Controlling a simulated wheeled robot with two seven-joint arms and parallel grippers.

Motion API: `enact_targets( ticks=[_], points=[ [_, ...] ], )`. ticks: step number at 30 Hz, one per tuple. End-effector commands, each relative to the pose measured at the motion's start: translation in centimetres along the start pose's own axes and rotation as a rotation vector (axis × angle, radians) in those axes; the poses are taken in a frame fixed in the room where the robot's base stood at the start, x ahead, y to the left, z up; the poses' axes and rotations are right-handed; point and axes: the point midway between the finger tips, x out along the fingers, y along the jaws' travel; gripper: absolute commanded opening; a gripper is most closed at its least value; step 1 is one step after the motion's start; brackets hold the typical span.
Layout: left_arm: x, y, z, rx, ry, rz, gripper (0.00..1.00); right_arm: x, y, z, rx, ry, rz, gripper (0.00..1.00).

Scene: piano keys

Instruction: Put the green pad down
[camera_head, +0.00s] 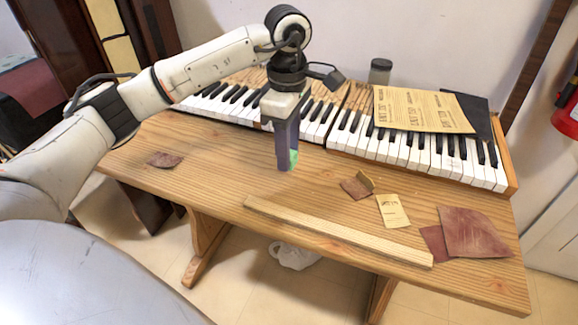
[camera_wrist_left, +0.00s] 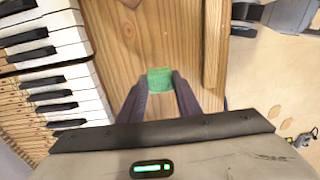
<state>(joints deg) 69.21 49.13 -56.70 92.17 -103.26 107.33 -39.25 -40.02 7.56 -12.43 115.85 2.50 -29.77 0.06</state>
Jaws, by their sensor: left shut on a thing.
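The green pad (camera_wrist_left: 160,80) is a small green block between the fingertips of my left gripper (camera_wrist_left: 160,90) in the left wrist view. The gripper is shut on the pad, over the wooden table (camera_head: 215,180) between the piano keys and a long wooden strip. I cannot tell whether the pad touches the table. My right gripper is not in view.
Piano keyboards (camera_head: 400,150) run along the back of the table. A wooden strip (camera_head: 340,232) lies near the front edge. Brown sandpaper pieces (camera_head: 472,232) and a yellow card (camera_head: 392,211) lie at right. Another brown piece (camera_head: 165,159) lies at left. Bare wood surrounds the gripper.

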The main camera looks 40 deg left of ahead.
Motion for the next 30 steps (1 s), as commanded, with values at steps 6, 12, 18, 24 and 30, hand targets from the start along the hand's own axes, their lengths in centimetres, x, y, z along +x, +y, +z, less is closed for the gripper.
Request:
enact_targets(
  ticks=[6, 12, 18, 24, 30],
  points=[
    [2.2, -0.1, 0.0, 0.002, 0.002, -0.001, 0.12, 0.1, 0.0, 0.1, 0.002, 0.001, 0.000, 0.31],
    [4.1, 0.0, 0.0, 0.002, 0.000, 0.003, 0.12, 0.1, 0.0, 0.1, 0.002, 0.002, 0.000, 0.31],
    [4.1, 0.0, 0.0, 0.002, 0.000, 0.003, 0.12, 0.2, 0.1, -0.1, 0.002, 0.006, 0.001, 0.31],
    [4.3, 0.0, 0.0, 0.002, 0.000, 0.002, 0.45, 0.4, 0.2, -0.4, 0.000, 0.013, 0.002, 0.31],
    [4.3, 0.0, 0.0, 0.002, 0.000, 0.002, 0.49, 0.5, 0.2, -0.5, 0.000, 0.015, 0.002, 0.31]
  ],
)
